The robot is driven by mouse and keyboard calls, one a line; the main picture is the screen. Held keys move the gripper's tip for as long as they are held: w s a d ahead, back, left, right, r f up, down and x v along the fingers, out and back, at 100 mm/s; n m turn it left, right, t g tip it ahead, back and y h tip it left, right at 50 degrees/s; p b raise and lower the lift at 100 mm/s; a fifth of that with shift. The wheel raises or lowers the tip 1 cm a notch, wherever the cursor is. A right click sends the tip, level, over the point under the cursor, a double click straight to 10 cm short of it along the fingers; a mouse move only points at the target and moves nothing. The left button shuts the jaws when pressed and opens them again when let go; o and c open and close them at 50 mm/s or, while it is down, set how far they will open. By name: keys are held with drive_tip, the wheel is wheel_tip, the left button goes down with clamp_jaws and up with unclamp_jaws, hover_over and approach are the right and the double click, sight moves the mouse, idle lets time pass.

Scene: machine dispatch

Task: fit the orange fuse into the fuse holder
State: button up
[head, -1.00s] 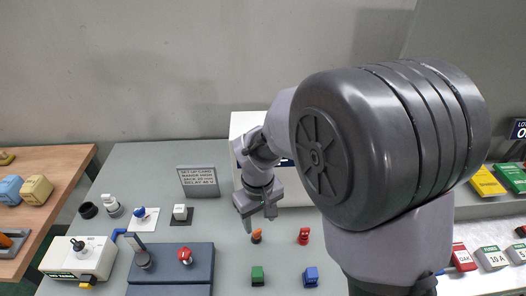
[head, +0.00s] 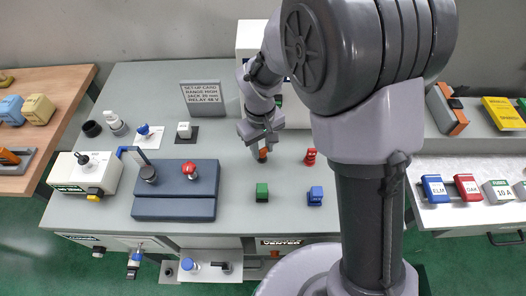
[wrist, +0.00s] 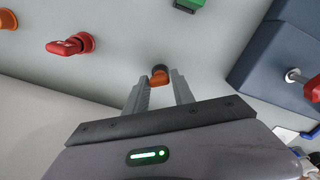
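The orange fuse (head: 262,153) is a small orange piece with a dark part, on the grey bench behind the green block. My gripper (head: 261,142) is over it, pointing down, and partly hides it in the head view. In the wrist view my gripper (wrist: 160,80) is open, its fingertips on either side of the fuse (wrist: 159,78). A narrow gap seems to show beside it. I cannot pick out the fuse holder for certain in either view.
A red piece (head: 310,157) stands to the right of the fuse. A green block (head: 262,193) and a blue block (head: 315,196) are nearer the front. A dark blue raised block (head: 160,207) with a red knob (head: 189,170) lies to the left.

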clamp_jaws()
drive_tip(key=shift+r, duration=0.1)
drive_tip(key=r+p, duration=0.2)
drive_tip(key=s+r+p, duration=0.1)
drive_tip(key=r+p, duration=0.1)
drive_tip(key=r, duration=0.1)
drive_tip(key=shift+d+r+p, duration=0.2)
drive_tip(key=shift+r+p, duration=0.1)
drive_tip(key=shift+r, duration=0.05)
idle(0.3)
wheel_tip(320, 180, up, 3)
drive_tip(key=shift+f+p, duration=0.2)
drive_tip(key=shift+p, duration=0.9)
